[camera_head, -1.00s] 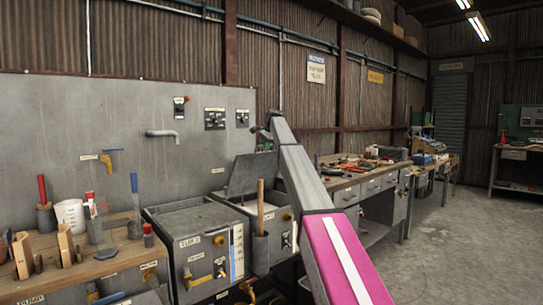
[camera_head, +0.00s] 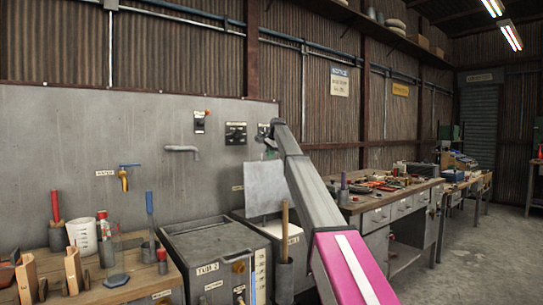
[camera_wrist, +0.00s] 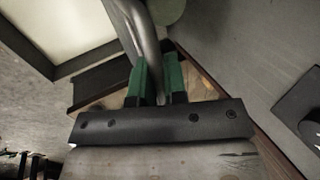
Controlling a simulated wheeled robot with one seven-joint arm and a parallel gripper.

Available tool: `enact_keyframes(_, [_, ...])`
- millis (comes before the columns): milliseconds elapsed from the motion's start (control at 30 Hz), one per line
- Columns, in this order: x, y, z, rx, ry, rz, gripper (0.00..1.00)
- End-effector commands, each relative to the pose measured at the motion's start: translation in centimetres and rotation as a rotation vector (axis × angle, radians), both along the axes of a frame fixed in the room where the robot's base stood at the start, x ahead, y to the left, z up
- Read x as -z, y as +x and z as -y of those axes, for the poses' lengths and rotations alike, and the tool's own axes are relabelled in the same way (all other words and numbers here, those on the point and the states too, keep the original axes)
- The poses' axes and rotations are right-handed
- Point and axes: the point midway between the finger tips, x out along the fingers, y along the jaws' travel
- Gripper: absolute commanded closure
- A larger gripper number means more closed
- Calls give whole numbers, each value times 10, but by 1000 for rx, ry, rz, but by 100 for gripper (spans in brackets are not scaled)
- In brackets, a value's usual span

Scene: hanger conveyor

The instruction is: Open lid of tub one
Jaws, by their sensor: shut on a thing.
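Tub one's lid (camera_head: 264,188), a pale grey panel, stands raised and nearly upright behind the right-hand tub (camera_head: 268,229). That tub is partly hidden by my arm and a grey holder. In the wrist view, the green fingers of my gripper (camera_wrist: 160,75) are closed around a smooth grey curved bar (camera_wrist: 145,35), apparently the lid's handle.
A wooden handle (camera_head: 285,225) stands in a grey holder (camera_head: 284,280) before the tubs. A bench at left holds a white beaker (camera_head: 82,238) and brushes. A tap (camera_head: 182,149) juts from the back panel. A tool-covered workbench (camera_head: 395,200) is at right; open floor lies beyond.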

Motion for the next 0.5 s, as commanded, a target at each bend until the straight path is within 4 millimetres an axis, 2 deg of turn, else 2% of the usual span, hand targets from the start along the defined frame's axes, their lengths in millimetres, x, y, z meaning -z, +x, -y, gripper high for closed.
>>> enact_keyframes(333, [0, 0, -1, 5, 2, 1, 100])
enact_keyframes(367, [0, 1, -1, 4, 2, 1, 78])
enact_keyframes(400, [0, 0, -1, 4, 1, 0, 65])
enact_keyframes(500, [0, 0, 0, 3, 2, 0, 64])
